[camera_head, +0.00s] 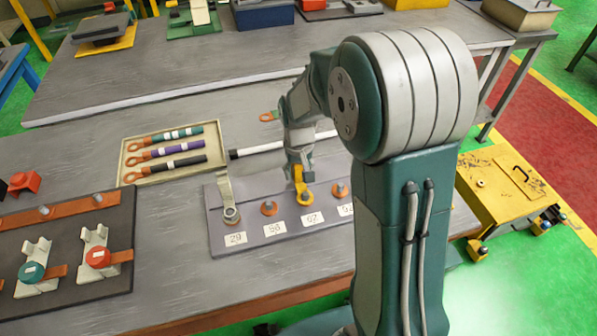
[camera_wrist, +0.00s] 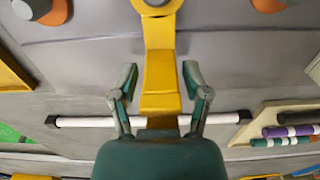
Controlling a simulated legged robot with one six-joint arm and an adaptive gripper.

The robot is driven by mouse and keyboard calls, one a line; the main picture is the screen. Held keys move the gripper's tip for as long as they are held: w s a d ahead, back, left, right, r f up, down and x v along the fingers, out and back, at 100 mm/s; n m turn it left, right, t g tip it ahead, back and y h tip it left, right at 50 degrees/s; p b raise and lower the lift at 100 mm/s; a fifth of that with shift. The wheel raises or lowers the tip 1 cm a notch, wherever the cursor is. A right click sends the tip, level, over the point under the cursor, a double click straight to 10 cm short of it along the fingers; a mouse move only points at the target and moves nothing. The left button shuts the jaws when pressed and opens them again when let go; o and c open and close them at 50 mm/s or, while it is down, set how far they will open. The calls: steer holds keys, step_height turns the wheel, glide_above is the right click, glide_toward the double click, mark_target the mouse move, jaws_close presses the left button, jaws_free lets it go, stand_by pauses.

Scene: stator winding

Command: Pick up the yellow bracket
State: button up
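The yellow bracket (camera_head: 304,190) stands on the grey board (camera_head: 222,236) at the label reading 67, its ring end low on the board. In the wrist view the yellow bracket (camera_wrist: 160,75) runs from its ring at the top edge down to my gripper's palm. My gripper (camera_wrist: 160,85) is open, with one finger on each side of the bracket and a visible gap on both sides. In the head view my gripper (camera_head: 299,160) is just above the bracket, partly hidden by my arm.
A grey bracket (camera_head: 226,200) stands at label 29 on the same board. Orange-ringed posts (camera_head: 269,208) flank the yellow bracket. A tray (camera_head: 131,163) of coloured cables lies behind left, near a white rod (camera_head: 275,147). A dark board (camera_head: 70,303) with clamps is at front left.

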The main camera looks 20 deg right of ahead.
steer(key=shift+a, duration=0.1)
jaws_close()
steer(key=shift+r, duration=0.15)
